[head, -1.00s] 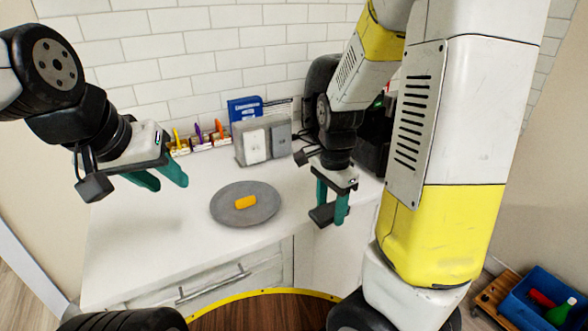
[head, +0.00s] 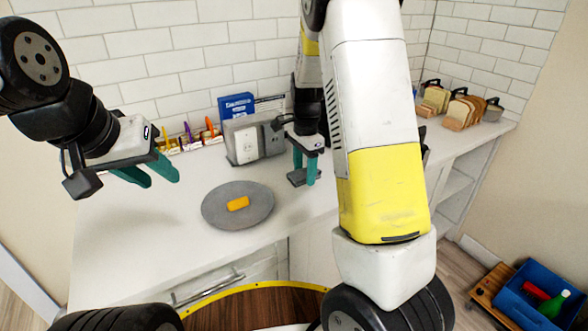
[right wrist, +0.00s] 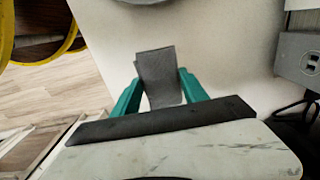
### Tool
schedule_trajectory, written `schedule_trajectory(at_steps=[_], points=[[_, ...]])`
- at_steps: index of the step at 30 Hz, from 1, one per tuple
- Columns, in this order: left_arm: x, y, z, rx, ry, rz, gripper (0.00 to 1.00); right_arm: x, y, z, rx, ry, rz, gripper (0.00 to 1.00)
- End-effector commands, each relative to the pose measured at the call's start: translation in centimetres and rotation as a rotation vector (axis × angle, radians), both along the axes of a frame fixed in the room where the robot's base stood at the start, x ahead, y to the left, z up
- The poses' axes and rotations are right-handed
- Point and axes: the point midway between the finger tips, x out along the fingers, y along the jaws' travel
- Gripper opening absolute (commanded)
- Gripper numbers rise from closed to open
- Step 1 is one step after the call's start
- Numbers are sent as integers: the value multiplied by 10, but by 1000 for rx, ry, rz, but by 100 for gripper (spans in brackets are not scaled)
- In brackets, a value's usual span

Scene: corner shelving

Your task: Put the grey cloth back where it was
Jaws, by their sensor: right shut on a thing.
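The grey cloth (right wrist: 160,78) is pinched between the green fingers of my right gripper (right wrist: 158,84), hanging out past their tips in the right wrist view. In the head view the right gripper (head: 305,172) hangs over the white counter, right of the grey plate, and the cloth shows as a small dark grey piece (head: 299,178) at its fingers. I cannot tell whether the cloth touches the counter. My left gripper (head: 158,178) is empty with its green fingers apart, above the counter's left part.
A grey box (head: 244,146) and a blue box (head: 236,106) stand by the wall, beside small containers with coloured handles. Bread racks (head: 465,110) stand far right. A blue crate (head: 535,302) is low right. The front left counter is clear.

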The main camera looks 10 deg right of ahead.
Motion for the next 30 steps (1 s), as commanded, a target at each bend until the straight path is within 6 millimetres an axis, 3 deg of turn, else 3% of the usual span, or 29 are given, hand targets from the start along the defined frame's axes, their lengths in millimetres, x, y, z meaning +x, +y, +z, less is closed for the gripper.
schedule_trajectory(at_steps=[3, 9, 20, 21, 24, 30], points=[[0, 0, 0, 0, 0, 0, 36, 8, 0, -5, -1, 4, 0, 19], [0, 0, 0, 0, 0, 0, 36, 7, 0, -34, -1, 3, 0, 19], [0, 0, 0, 0, 0, 0, 36, 7, 0, -39, 0, 1, 0, 19], [0, 0, 0, 0, 0, 0, 36, 7, 0, -40, 0, 1, 0, 53], [0, 0, 0, 0, 0, 0, 36, 7, 0, -39, 0, 1, 0, 73], [0, 0, 0, 0, 0, 0, 36, 7, 0, -39, 0, 1, 0, 73]])
